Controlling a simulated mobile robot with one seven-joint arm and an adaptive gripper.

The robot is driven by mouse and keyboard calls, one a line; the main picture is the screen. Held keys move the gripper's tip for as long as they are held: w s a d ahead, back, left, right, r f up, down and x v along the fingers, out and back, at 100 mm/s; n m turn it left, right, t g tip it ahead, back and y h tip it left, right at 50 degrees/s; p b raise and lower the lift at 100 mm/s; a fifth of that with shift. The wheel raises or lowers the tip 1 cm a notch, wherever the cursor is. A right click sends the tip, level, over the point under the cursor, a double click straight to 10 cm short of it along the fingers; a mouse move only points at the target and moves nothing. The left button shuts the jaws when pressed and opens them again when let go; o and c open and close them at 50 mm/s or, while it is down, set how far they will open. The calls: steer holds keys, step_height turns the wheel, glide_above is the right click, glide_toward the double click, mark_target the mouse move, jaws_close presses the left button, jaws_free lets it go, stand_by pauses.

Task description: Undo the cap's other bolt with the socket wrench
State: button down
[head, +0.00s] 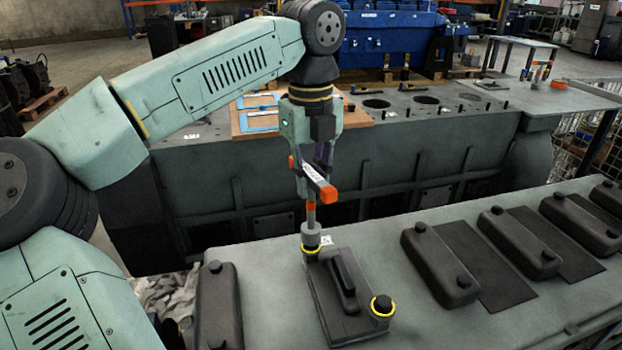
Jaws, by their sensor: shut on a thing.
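My gripper (314,168) points down and is shut on the socket wrench (322,185), which has orange ends and a grey shaft. The wrench's socket (311,235) stands upright over the far-left end of the cap (337,300), at a spot ringed in yellow. The bolt there is hidden by the socket, so I cannot tell how far it is seated. The cap is a dark rectangular plate with a raised black bar (345,283). A black bolt (381,304) with a yellow ring around it shows at the cap's near-right corner, apart from the gripper.
Several dark caps with bolts, such as this one (440,265), line the grey bench (270,262) to the right; another (217,305) stands left. Behind is a large grey engine block (400,150) with a wooden board (350,115). A side table (545,97) holds small tools.

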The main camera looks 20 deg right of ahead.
steer(key=m, duration=0.5)
steer(key=shift+m, duration=0.4)
steer(key=m, duration=0.6)
steer(key=shift+m, duration=0.3)
steer(key=m, duration=0.3)
steer(key=shift+m, duration=0.4)
steer(key=m, duration=0.4)
steer(key=shift+m, duration=0.3)
